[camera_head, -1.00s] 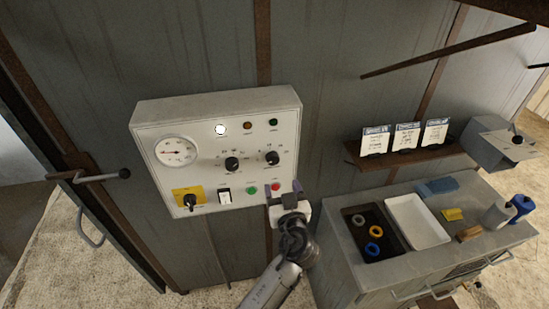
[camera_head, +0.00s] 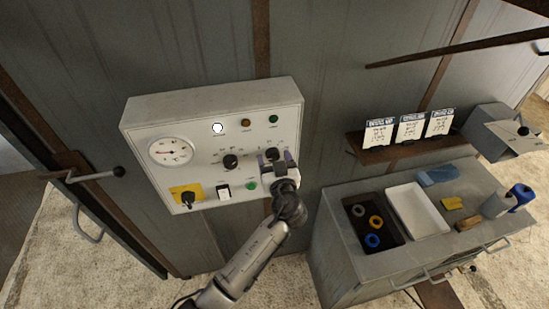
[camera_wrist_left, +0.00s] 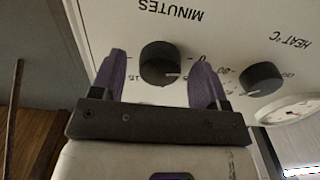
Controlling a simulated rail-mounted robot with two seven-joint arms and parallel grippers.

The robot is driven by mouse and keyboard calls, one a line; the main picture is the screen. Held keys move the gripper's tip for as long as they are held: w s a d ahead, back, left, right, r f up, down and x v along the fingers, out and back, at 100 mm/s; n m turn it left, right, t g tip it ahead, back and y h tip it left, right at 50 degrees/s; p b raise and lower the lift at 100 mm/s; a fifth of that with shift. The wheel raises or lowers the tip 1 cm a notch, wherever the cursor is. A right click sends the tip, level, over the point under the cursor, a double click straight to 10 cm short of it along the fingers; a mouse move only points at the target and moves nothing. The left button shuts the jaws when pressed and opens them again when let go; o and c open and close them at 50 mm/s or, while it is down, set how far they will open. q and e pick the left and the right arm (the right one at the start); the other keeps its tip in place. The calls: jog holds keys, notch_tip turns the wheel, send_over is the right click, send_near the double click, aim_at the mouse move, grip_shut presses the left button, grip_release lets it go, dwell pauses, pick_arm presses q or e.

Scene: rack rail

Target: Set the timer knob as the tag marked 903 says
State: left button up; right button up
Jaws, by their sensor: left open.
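The timer knob (camera_head: 272,153) is the black right-hand knob on the pale control panel (camera_head: 285,112). In the left wrist view, the black knob (camera_wrist_left: 160,60) sits beside the upside-down word MINUTES, with a light pointer mark at its lower right. My left gripper (camera_head: 275,158) is open at the panel, its purple fingers on either side of this knob. In the left wrist view, the left gripper (camera_wrist_left: 160,70) shows gaps beside the knob; contact is not visible. Three white tags (camera_head: 380,132), (camera_head: 411,128), (camera_head: 440,123) stand on a shelf; their writing is too small to read.
A heat knob (camera_head: 230,161), a gauge (camera_head: 170,152), a yellow-backed switch (camera_head: 187,200) and a white rocker switch (camera_head: 223,192) share the panel. The cabinet at right bears a dark tray (camera_head: 390,238), a white tray (camera_head: 433,226) and small items.

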pick_arm(q)
jog(key=c, duration=0.9)
